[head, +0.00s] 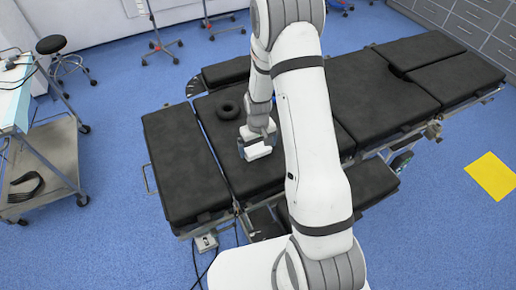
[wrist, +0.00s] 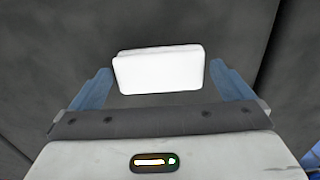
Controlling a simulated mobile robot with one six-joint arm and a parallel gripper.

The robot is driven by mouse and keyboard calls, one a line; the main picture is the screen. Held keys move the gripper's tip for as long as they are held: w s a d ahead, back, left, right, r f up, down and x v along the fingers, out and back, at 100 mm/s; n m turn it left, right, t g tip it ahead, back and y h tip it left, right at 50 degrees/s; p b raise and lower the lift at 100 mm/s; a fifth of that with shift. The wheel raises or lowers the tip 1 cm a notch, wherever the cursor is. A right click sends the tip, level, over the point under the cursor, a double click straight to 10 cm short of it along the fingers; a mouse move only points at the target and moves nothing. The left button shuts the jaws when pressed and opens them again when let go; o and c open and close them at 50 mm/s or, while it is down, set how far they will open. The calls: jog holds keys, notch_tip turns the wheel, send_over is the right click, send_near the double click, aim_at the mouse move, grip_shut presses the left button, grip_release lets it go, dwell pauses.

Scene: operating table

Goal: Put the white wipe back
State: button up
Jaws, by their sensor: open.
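The white wipe (wrist: 160,73) is a small white rounded block over the black table padding. In the wrist view it lies between the two blue fingers of my gripper (wrist: 160,69), with a gap on each side. The fingers are spread and are not touching it. In the head view the wipe (head: 259,152) shows as a white patch at my gripper (head: 256,144), above the left part of the black operating table (head: 180,160). Whether it rests on the padding is hard to tell.
A black ring cushion (head: 229,109) lies on the table just behind my gripper. A metal cart (head: 50,160) stands at the left, and a black stool (head: 52,44) is behind it. A yellow square (head: 492,177) lies on the blue floor at the right.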

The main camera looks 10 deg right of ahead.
aim_at(258, 149)
jog(key=s+r+t+b, duration=0.1)
jog(key=s+r, duration=0.3)
jog(key=r, duration=0.7)
jog(key=s+r+b, duration=0.1)
jog(key=s+r, duration=0.3)
jog(key=r, duration=0.8)
jog(key=s+r+m+t, duration=0.1)
jog(key=s+r, duration=0.2)
jog(key=s, duration=0.4)
jog(key=s+r+m+t, duration=0.1)
jog(key=s+r, duration=0.2)
jog(key=s, duration=0.3)
jog(key=shift+s+r, duration=0.35)
jog(key=shift+s, duration=0.05)
